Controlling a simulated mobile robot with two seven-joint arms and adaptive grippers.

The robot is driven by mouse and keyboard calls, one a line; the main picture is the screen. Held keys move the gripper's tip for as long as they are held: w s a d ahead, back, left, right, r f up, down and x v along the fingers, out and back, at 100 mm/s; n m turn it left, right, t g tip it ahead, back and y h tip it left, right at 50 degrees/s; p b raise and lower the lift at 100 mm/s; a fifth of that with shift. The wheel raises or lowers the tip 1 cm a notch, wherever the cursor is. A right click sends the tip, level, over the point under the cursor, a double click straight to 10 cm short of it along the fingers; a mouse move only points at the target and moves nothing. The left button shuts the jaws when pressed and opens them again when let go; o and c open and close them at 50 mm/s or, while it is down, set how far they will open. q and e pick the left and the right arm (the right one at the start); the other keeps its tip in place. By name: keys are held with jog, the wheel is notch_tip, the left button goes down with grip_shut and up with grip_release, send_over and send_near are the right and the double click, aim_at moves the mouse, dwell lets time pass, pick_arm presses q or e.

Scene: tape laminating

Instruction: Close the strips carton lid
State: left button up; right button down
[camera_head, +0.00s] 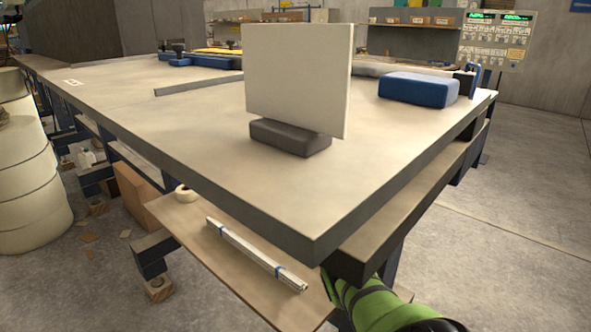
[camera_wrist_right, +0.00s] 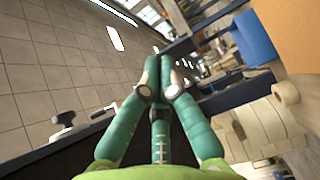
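A brown cardboard box (camera_head: 137,196) stands under the left side of the workbench in the head view. It is mostly hidden, and I cannot tell whether it is the strips carton or whether it has a lid. A bundle of pale strips with blue bands (camera_head: 255,254) lies on the low wooden shelf. My right gripper (camera_wrist_right: 160,72) shows in the right wrist view with its teal fingertips drawn together and nothing seen between them. My green arm enters the head view at bottom right. My left gripper is not in view.
The workbench (camera_head: 190,120) fills the middle. On it stand a white panel (camera_head: 297,80) in a dark base (camera_head: 290,137) and a blue block (camera_head: 418,89). A tape roll (camera_head: 186,194) sits on the low shelf (camera_head: 215,240). Pale drums (camera_head: 30,180) stand left. The right floor is clear.

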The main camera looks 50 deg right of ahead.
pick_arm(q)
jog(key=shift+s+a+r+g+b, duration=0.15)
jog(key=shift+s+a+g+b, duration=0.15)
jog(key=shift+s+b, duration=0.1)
pick_arm(e)
jog(key=shift+s+d+f, duration=0.1)
jog(key=shift+d+f, duration=0.25)
jog(key=shift+d, duration=0.35)
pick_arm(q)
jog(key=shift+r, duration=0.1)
pick_arm(e)
jog(key=shift+m+y, duration=0.3)
